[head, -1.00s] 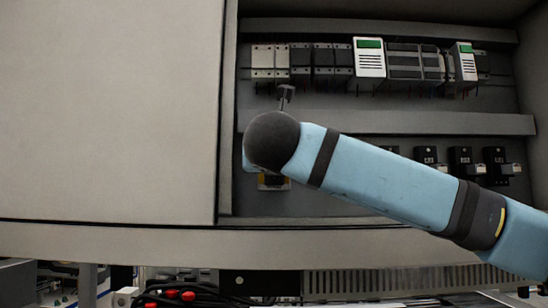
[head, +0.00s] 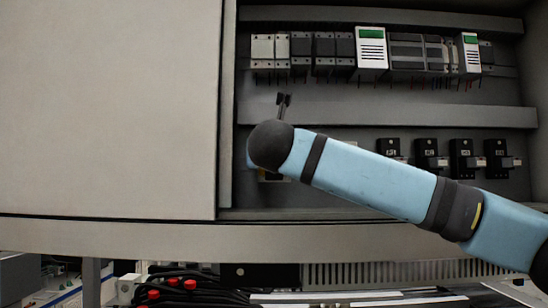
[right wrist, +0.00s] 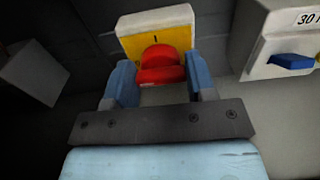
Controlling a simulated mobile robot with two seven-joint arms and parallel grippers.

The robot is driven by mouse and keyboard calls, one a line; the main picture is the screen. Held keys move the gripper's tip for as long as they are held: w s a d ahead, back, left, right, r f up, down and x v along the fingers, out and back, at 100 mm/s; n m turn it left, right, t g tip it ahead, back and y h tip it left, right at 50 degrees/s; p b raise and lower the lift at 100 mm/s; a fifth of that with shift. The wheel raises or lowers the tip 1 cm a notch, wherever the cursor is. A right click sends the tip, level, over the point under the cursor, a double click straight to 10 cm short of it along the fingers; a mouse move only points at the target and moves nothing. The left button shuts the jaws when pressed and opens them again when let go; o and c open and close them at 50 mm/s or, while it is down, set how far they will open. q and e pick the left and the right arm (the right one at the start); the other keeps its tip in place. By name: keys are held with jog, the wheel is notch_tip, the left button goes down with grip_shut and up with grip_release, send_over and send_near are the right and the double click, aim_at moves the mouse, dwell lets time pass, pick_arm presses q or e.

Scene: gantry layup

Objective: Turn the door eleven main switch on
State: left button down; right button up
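In the right wrist view a red rotary knob (right wrist: 162,66) sits on a yellow plate (right wrist: 135,47) with a dark upright mark above the knob. No door number is readable on it. My right gripper (right wrist: 160,85) has its two blue fingers on either side of the knob, with visible gaps, so it is open around or just in front of it. My left gripper is not in view.
A grey box with a blue lever (right wrist: 291,61) stands right of the knob; a grey block (right wrist: 33,73) is at left. In the head view, a row of modules (head: 325,50) and several black switches (head: 462,155) fill the cabinet. A large panel (head: 110,110) covers the left.

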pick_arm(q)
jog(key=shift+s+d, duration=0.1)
pick_arm(e)
jog(key=shift+m, duration=0.3)
pick_arm(q)
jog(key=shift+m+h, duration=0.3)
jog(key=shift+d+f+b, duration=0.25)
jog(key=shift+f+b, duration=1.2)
jog(key=shift+b, duration=0.35)
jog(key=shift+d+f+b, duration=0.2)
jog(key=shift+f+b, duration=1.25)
jog(key=shift+b, duration=0.3)
pick_arm(e)
jog(key=shift+d+f+m, duration=0.1)
jog(key=shift+d+m, duration=0.05)
jog(key=shift+m, duration=4.2)
jog(key=shift+d+f+m, duration=0.1)
jog(key=shift+m, duration=4.25)
jog(key=o, duration=0.9)
jog(key=shift+o, duration=0.2)
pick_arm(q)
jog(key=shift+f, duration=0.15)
pick_arm(e)
jog(key=shift+s, duration=0.1)
